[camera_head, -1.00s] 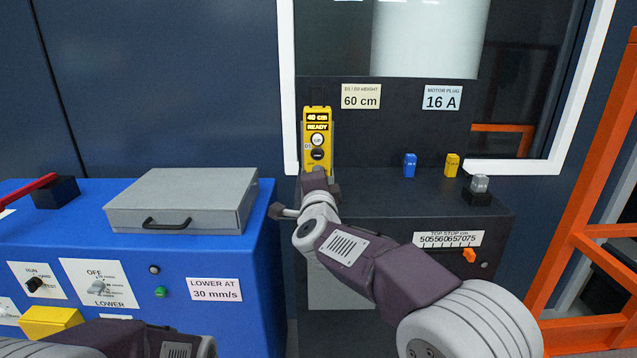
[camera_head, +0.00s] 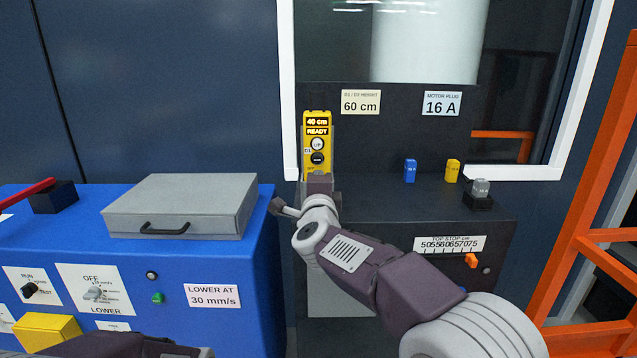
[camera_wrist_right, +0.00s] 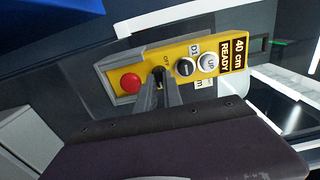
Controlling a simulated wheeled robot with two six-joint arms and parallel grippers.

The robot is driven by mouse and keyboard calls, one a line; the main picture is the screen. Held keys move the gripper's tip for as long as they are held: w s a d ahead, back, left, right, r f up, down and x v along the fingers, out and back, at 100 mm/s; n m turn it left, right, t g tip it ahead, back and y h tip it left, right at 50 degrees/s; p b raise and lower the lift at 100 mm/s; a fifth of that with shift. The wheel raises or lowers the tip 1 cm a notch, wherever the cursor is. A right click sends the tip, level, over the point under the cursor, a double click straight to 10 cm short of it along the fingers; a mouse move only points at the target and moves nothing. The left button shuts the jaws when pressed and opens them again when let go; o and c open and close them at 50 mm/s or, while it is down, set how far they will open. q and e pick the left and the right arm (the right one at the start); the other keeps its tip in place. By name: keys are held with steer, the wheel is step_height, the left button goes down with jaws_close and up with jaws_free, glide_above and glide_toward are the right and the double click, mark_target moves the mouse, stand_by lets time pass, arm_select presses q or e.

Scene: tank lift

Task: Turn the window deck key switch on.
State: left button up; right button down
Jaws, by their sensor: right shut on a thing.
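The yellow control box (camera_head: 318,163) stands upright on the dark deck by the window, its display reading 40 cm READY. In the right wrist view, the yellow box (camera_wrist_right: 207,85) shows a red button (camera_wrist_right: 130,83), a black key switch (camera_wrist_right: 157,71) beside lettering that looks like OFF, and the D1 and UP buttons. My right gripper (camera_wrist_right: 160,82) is shut on the key switch. I cannot tell which way the key is turned. In the head view my right wrist covers the lower box. Only part of my left arm shows at the bottom left; its gripper is out of view.
A blue bench (camera_head: 258,262) with a grey case (camera_head: 185,205) stands left. Blue (camera_head: 409,171) and yellow (camera_head: 452,171) blocks and a grey plug-like piece (camera_head: 481,189) stand on the deck (camera_head: 375,190). An orange frame (camera_head: 590,190) rises at the right.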

steer(key=c, duration=1.5)
jaws_free()
steer(key=s, duration=0.9)
steer(key=shift+p, duration=0.4)
